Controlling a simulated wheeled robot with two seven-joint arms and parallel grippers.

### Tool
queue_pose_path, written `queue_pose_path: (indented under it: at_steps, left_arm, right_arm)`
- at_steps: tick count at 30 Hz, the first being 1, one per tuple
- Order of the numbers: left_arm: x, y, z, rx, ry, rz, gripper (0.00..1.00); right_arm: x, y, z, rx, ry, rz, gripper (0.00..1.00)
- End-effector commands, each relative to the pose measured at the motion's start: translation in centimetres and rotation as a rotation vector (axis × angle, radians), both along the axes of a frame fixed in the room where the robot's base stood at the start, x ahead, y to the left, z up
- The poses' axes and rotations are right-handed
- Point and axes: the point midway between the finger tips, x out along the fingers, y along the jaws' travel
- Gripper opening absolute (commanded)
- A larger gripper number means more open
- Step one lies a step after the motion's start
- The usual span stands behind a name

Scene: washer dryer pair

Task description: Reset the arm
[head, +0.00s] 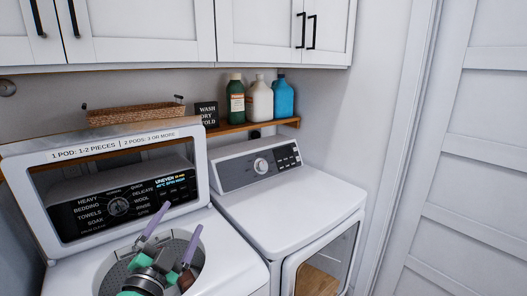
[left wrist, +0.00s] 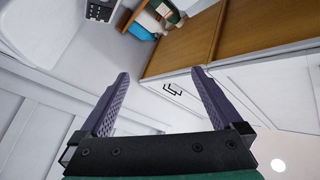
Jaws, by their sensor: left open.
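My left gripper (head: 182,216) has purple fingers and green parts. It is in front of the white washer (head: 88,272), over the round tub opening in the washer's top. Its fingers are spread apart with nothing between them, and they point upward. The same gripper fills the lower part of the left wrist view (left wrist: 160,74), fingers apart and empty. The washer's lid (head: 88,150) stands raised, with its see-through window in front of the control panel (head: 125,204). My right gripper is in neither view.
The white dryer (head: 308,205) stands right of the washer. A shelf (head: 228,128) behind holds a green bottle (head: 235,98), white bottle (head: 260,100), blue bottle (head: 283,98) and dark sign (head: 207,114). A basket (head: 135,115) is behind the lid. Cabinets (head: 145,30) hang above; a door (head: 460,160) is right.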

Motion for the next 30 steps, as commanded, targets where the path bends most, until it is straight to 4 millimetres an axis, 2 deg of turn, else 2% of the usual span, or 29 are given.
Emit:
queue_pose_path:
  at_steps: [1, 2, 3, 6, 9, 13, 18, 22, 26, 29, 30]
  left_arm:
    - [-0.5, 2.6, -3.6, -0.109, 0.141, 0.102, 1.0]
    - [-1.0, 4.0, -6.0, -0.164, 0.231, 0.162, 1.0]
    - [-2.0, 5.4, -9.2, -0.228, 0.354, 0.229, 1.0]
    - [-5.5, 7.2, -16.2, -0.34, 0.633, 0.344, 1.0]
    - [-9.5, 7.4, -21.3, -0.409, 0.868, 0.405, 1.0]
    - [-14.8, 6.5, -26.0, -0.468, 1.13, 0.439, 1.0]
    - [-21.8, 4.5, -29.6, -0.519, 1.439, 0.43, 1.0]
    - [-20.7, 4.4, -36.9, -0.506, 1.456, 0.439, 1.0]
    - [-20.6, 4.3, -44.1, -0.498, 1.479, 0.445, 1.0]
    - [-21.2, 4.3, -50.6, -0.49, 1.499, 0.451, 1.0]
    - [-21.7, 4.4, -53.6, -0.486, 1.509, 0.453, 1.0]
  right_arm:
    - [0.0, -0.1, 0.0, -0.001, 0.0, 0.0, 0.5]
    - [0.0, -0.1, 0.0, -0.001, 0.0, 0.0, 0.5]
    - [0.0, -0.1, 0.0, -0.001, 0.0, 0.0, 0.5]
    - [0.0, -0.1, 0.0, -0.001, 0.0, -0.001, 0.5]
    - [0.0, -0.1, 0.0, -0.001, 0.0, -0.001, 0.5]
    - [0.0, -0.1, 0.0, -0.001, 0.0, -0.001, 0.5]
    - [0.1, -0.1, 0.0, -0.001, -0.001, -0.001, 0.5]
    - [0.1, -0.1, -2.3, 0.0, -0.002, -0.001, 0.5]
    - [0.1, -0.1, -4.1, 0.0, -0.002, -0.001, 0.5]
    - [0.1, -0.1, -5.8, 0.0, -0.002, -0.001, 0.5]
    - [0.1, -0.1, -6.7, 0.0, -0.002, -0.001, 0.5]
